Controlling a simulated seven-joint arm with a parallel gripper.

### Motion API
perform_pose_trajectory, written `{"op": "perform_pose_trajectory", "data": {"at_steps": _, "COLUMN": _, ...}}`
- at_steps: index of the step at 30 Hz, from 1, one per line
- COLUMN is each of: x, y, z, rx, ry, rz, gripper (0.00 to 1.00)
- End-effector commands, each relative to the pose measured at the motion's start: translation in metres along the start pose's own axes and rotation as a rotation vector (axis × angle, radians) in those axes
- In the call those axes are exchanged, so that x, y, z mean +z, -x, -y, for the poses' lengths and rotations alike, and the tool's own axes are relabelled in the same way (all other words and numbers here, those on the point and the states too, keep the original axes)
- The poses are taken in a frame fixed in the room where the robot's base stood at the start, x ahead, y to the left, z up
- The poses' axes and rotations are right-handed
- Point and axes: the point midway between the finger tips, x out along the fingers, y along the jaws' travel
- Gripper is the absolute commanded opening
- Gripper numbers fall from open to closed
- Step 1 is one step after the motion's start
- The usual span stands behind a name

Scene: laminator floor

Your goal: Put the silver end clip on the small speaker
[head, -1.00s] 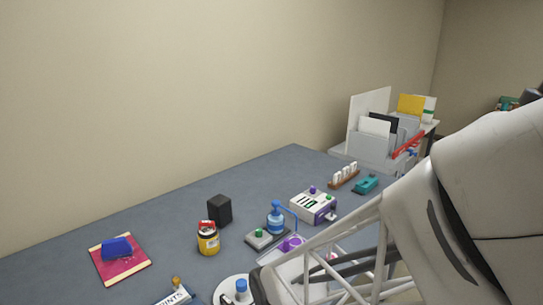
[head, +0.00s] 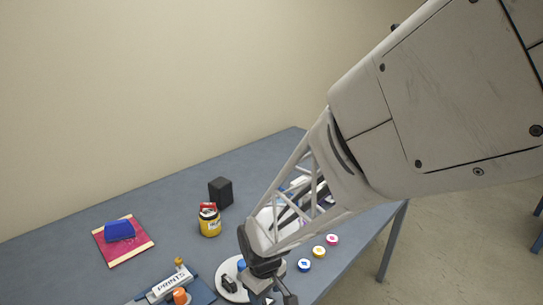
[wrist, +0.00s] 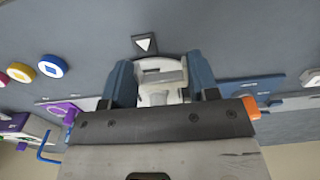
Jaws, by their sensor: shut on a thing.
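The small speaker appears to be the black box (head: 220,192) standing upright on the blue-grey table behind a yellow jar. My gripper (head: 268,294) is low in the head view, in front of the speaker and well apart from it. In the wrist view, its two blue fingers (wrist: 160,84) are closed on a pale silver-grey piece with a dark slot, which looks like the silver end clip (wrist: 162,76). The fingers hide its sides. In the head view the clip cannot be made out at the gripper.
The yellow jar (head: 209,224) stands close in front of the speaker. A white round dish (head: 229,269) lies beside my gripper. A PRINTS block (head: 168,286) and a magenta booklet (head: 138,252) with a blue block (head: 119,231) are left. Round pots (head: 305,265) lie right.

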Motion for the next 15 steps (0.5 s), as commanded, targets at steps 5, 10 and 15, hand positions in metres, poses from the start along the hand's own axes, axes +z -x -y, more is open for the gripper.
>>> {"op": "perform_pose_trajectory", "data": {"at_steps": 5, "x": -0.0066, "y": -0.0011, "z": -0.0026, "rx": 0.0, "ry": 0.0, "rz": 0.001, "gripper": 0.32}}
{"op": "perform_pose_trajectory", "data": {"at_steps": 10, "x": -0.0083, "y": -0.0012, "z": -0.0033, "rx": 0.0, "ry": 0.0, "rz": 0.001, "gripper": 0.32}}
{"op": "perform_pose_trajectory", "data": {"at_steps": 15, "x": -0.0083, "y": -0.0011, "z": -0.0033, "rx": 0.0, "ry": 0.0, "rz": 0.0, "gripper": 0.32}}
